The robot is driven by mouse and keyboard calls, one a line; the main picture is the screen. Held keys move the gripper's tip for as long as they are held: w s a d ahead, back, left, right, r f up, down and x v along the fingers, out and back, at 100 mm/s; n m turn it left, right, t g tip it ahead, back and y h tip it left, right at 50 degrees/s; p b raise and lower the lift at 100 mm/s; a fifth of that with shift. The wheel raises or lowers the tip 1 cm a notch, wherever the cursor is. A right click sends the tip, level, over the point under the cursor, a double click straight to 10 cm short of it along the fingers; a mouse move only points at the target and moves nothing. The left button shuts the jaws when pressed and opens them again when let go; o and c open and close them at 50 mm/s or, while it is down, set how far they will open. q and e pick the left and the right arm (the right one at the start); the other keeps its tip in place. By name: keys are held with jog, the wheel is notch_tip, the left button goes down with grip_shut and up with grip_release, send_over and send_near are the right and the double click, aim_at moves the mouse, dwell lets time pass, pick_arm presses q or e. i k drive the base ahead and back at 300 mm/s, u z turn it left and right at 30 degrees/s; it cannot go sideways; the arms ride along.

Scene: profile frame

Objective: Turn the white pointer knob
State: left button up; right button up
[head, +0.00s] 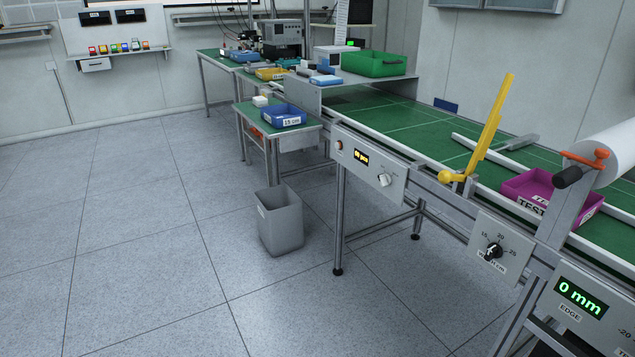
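The white pointer knob (385,180) sits on a light grey control panel (360,158) on the front rail of the green-topped conveyor table. A small label is by the knob; its text is too small to read. Neither of my grippers is in the head view, and nothing touches the knob.
A black knob (494,251) with a 15-20-25 scale is farther right on the rail. A yellow lever (487,130) stands above it. A magenta tray (530,186) lies on the conveyor. A grey bin (281,222) stands on the floor; the floor left of it is clear.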

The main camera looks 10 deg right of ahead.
aim_at(384, 180)
jog(key=u, duration=0.6)
jog(key=i, duration=3.6)
jog(key=z, duration=2.4)
